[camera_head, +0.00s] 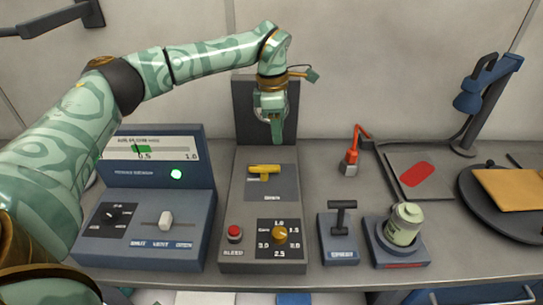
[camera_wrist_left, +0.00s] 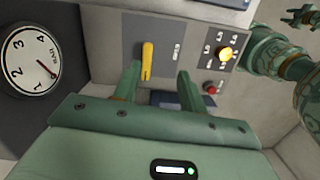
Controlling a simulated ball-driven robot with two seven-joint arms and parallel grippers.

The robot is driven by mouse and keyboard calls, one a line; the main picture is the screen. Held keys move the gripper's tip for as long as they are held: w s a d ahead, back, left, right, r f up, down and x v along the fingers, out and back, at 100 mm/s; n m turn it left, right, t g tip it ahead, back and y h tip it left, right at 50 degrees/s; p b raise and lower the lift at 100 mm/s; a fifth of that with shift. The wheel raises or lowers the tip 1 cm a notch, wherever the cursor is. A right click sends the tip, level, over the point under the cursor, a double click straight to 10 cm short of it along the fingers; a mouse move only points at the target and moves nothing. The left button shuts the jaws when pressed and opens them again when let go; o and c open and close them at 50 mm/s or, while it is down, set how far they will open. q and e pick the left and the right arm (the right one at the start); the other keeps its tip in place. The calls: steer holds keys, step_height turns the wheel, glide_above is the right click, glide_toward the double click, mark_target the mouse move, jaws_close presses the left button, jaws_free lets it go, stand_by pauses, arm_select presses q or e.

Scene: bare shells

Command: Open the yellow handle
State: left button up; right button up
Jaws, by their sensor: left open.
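The yellow handle (camera_head: 264,170) is a short bar on a grey plate of the middle console. It lies crosswise in the head view. In the left wrist view the yellow handle (camera_wrist_left: 148,62) shows just beyond the fingertips, a little left of the middle of the gap. My left gripper (camera_head: 273,130) hangs above and behind the handle in the head view, pointing down. In the left wrist view its fingers (camera_wrist_left: 157,80) are apart with nothing between them. My right gripper is not seen in the head view.
The middle console also holds a red button (camera_head: 234,233), an orange-yellow knob (camera_head: 280,235) and a round gauge (camera_wrist_left: 32,62). A blue panel (camera_head: 145,215) stands to the left. A black T-lever (camera_head: 342,215) and a pale green canister (camera_head: 403,224) stand to the right.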

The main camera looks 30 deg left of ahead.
arm_select(q)
step_height(320, 180, up, 2)
steer(key=n+y, duration=0.1)
glide_above(264, 166)
step_height(264, 166, down, 16)
steer(key=b, duration=0.3)
steer(key=shift+r+b, duration=0.2)
steer(key=shift+b, duration=0.1)
jaws_close()
